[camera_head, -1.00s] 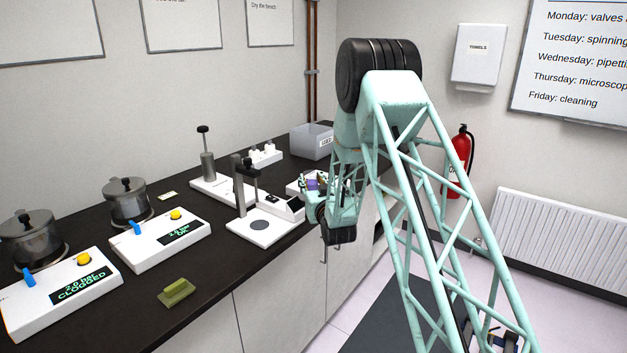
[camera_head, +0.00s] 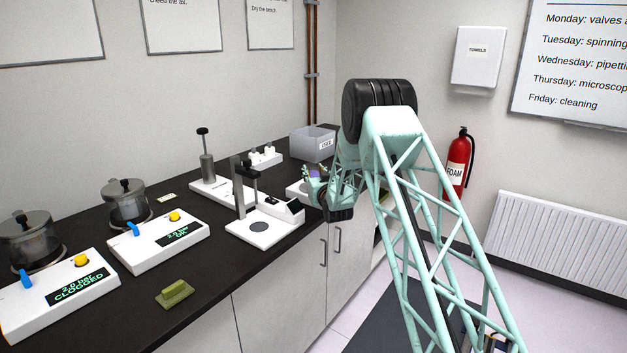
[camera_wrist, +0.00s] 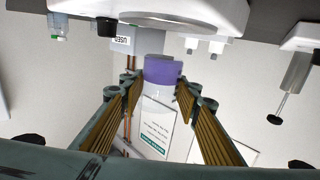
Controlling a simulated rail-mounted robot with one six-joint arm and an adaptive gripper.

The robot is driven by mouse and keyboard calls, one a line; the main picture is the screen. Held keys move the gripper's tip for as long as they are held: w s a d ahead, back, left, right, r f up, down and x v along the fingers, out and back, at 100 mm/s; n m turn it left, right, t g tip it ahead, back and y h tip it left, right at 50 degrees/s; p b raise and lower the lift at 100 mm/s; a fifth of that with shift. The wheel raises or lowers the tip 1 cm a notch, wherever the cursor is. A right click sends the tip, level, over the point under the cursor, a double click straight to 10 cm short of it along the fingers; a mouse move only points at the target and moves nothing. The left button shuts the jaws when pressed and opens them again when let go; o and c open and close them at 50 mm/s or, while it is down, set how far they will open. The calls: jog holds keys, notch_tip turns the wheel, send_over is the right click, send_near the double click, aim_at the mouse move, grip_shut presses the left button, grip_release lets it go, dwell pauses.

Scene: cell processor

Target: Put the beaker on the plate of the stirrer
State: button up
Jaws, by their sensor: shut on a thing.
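The beaker is clear and holds purple liquid (camera_wrist: 163,70). In the wrist view, which is upside down, it stands between the two ribbed fingers of my gripper (camera_wrist: 158,98), which is shut on it. In the head view my gripper (camera_head: 312,180) is at the bench's front edge, with a bit of purple showing at the beaker (camera_head: 314,174). A white device with a round plate, seemingly the stirrer (camera_head: 297,188), is just behind it; its plate shows in the wrist view (camera_wrist: 160,19). The beaker's base appears apart from the plate, but the gap is hard to judge.
A white stand with a grey disc (camera_head: 260,227) is left of my gripper. A white press (camera_head: 208,165), a rack (camera_head: 265,158) and a grey bin (camera_head: 312,143) are behind. Two pots (camera_head: 30,238) with white control boxes (camera_head: 60,295) and a green sponge (camera_head: 175,293) are further left.

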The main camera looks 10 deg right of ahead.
jog(key=shift+w, duration=0.3)
jog(key=shift+f, duration=0.1)
jog(key=shift+f+b, duration=0.4)
jog(key=shift+f, duration=1.25)
jog(key=shift+f, duration=0.15)
jog(key=o, duration=1.2)
jog(key=shift+c, duration=0.2)
jog(key=shift+s+d+p, duration=0.15)
jog(key=shift+s+p, duration=0.05)
jog(key=shift+s, duration=1.8)
jog(key=shift+s+d+p, duration=0.15)
jog(key=shift+s+p, duration=0.1)
jog(key=shift+s, duration=1.8)
jog(key=shift+s+d+p, duration=0.15)
jog(key=shift+s+p, duration=0.05)
jog(key=shift+s, duration=1.8)
